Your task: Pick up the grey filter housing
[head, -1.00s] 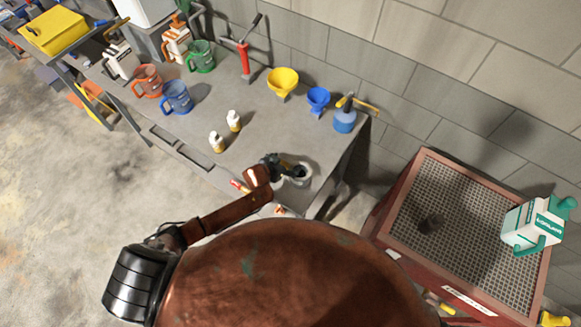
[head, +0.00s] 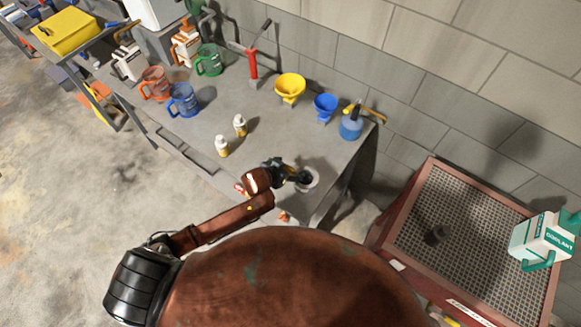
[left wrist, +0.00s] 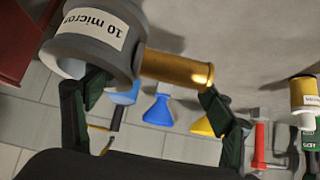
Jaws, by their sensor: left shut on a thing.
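The grey filter housing (left wrist: 95,45) fills the upper left of the left wrist view. It is a thick grey ring with a white "10 micron" label and a brass-coloured cylinder (left wrist: 178,70) sticking out to the right. In the head view the housing (head: 311,183) shows as a pale ring at the bench's front right corner, partly behind my gripper. My left gripper (head: 297,177) is closed on it; its dark green fingers (left wrist: 155,95) stand at the housing and the brass end. I cannot tell whether it is clear of the bench top. My right gripper is not in view.
A red grated cabinet (head: 430,195) with a coolant jug (head: 540,240) stands to the right.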

